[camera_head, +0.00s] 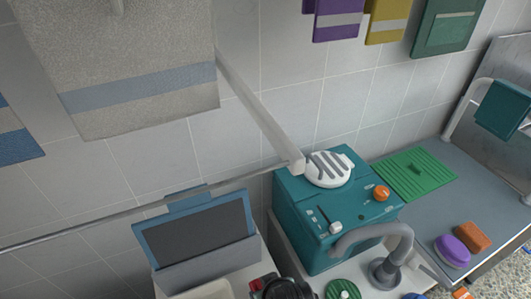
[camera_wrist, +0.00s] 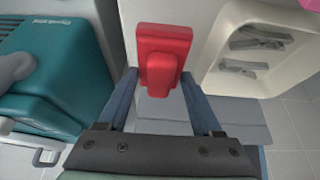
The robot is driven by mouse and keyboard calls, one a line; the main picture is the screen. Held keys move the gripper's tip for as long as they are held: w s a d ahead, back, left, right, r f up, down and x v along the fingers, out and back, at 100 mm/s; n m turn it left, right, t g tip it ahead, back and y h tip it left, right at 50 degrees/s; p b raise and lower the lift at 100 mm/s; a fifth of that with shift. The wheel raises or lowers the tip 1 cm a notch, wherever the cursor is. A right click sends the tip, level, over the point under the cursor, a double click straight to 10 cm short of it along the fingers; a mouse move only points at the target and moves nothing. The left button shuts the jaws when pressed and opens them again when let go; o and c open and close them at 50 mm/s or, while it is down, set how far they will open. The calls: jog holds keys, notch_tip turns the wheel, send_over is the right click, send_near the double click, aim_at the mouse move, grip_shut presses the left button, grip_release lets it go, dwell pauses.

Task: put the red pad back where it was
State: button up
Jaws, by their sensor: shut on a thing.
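The red pad (camera_wrist: 163,48) is upright between the two fingers of my gripper (camera_wrist: 160,82) in the wrist view. My gripper is shut on its lower part. In the head view only a small red piece (camera_head: 257,284) shows at the bottom edge, beside the dark end of my arm. Below the pad in the wrist view is a pale grey surface; I cannot tell whether the pad touches it. The place where the pad was before cannot be told from these frames.
A teal machine (camera_head: 318,243) stands right of my gripper, also at left in the wrist view (camera_wrist: 62,60). A cream bin (camera_wrist: 214,62) with grey pieces is close on the pad's right. A blue-framed dark panel (camera_head: 205,238) stands behind. A towel (camera_head: 130,60) hangs from a rail.

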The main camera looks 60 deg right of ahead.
jog(key=shift+f, duration=2.35)
jog(key=shift+f+b, duration=0.15)
jog(key=shift+b, duration=0.15)
jog(key=o, duration=1.2)
jog(key=p+v, duration=0.2)
jog(key=v, duration=1)
